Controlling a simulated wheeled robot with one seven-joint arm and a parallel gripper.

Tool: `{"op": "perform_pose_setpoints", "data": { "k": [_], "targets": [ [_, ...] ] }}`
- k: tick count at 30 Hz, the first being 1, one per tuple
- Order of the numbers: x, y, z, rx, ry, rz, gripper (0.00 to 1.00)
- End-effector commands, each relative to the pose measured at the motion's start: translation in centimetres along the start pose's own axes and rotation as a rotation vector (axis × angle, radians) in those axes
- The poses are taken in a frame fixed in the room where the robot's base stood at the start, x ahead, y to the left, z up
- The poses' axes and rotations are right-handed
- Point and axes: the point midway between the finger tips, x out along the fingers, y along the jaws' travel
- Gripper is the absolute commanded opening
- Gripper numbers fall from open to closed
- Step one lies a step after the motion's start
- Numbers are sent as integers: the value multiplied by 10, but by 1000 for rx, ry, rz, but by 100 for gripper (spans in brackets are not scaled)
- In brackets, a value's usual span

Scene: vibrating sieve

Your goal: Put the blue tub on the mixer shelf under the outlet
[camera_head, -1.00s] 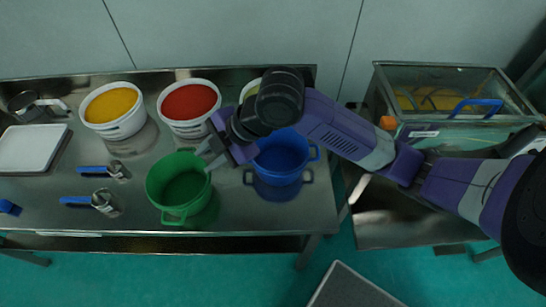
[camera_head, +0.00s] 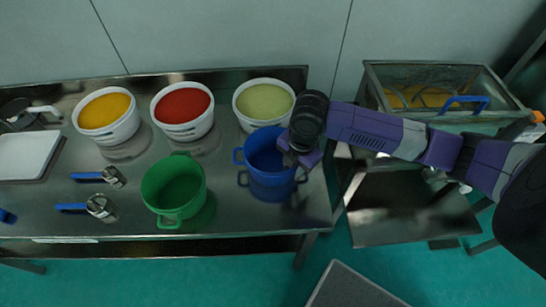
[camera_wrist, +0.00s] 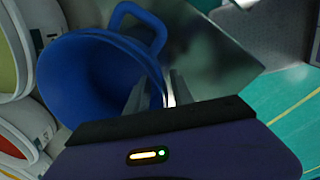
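The blue tub (camera_head: 264,150) stands upright on the steel table, in front of the pale-green bucket. Its left handle shows in the head view; my gripper hides its right side. It also shows in the wrist view (camera_wrist: 90,70), with a handle at the top. My gripper (camera_head: 291,158) is at the tub's right rim. In the wrist view, the two fingers (camera_wrist: 164,95) look apart, close to the rim; whether they touch it cannot be told. A metal shelf (camera_head: 410,225) sits low under the glass-topped machine (camera_head: 440,92) at right. I cannot make out the outlet.
A green tub (camera_head: 174,187) stands left of the blue tub. Yellow (camera_head: 106,114), red (camera_head: 183,109) and pale-green (camera_head: 264,104) buckets line the back. Scoops and a white tray (camera_head: 28,154) lie at left. A gap separates table and shelf.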

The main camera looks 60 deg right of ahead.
Motion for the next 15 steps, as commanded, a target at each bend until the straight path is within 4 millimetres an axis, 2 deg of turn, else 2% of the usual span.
{"op": "perform_pose_setpoints", "data": {
  "k": [6,13,14,15],
  "targets": [
    [22,0,0,3,1,-2,28],
    [24,0,0,1,1,-1,28],
    [24,0,0,2,1,-1,26],
    [24,0,0,2,1,-1,18]
  ]
}}
